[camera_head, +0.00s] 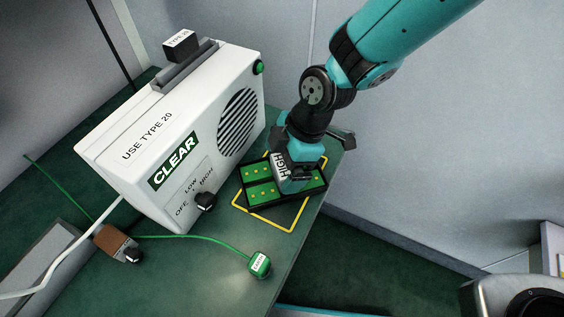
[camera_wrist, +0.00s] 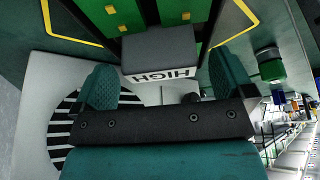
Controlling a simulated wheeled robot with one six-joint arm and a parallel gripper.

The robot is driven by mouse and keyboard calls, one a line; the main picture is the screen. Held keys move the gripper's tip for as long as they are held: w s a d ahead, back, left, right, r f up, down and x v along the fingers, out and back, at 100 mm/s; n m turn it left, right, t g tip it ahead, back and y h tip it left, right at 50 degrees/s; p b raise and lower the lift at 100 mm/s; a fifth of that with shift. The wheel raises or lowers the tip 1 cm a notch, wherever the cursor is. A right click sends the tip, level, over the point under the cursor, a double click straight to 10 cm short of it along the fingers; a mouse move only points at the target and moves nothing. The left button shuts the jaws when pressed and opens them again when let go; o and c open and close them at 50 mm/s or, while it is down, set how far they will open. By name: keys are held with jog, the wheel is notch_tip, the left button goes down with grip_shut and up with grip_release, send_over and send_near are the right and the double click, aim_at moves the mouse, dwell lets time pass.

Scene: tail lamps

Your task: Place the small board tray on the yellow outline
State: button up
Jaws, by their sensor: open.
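The small board tray (camera_head: 262,189) is a black tray with green boards and yellow dots. It lies over the yellow outline (camera_head: 265,219) on the bench, turned relative to it, with its left corner past the outline's left side. A bare strip of outline shows in front. A grey block marked HIGH (camera_head: 280,168) stands up from the tray. My gripper (camera_head: 294,170) is low over the tray at this block. In the wrist view, its two teal fingers (camera_wrist: 162,80) are apart, with the block (camera_wrist: 160,50) between or just beyond their tips. Contact is unclear.
A white machine (camera_head: 180,130) marked CLEAR stands close left of the tray, with a black knob (camera_head: 205,201) at its front. A green round plug (camera_head: 259,265) on a green cable and a brown box (camera_head: 115,243) lie in front. The bench edge is close on the right.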

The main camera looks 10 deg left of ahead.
jog(key=v, duration=1.1)
jog(key=shift+d+r, duration=0.15)
jog(key=shift+d, duration=0.05)
jog(key=s+d+r+m+t, duration=0.2)
jog(key=s+d+r+m, duration=0.9)
jog(key=d+m, duration=0.4)
jog(key=shift+s+d+m, duration=0.25)
jog(key=shift+s+m, duration=0.35)
jog(key=shift+s, duration=0.2)
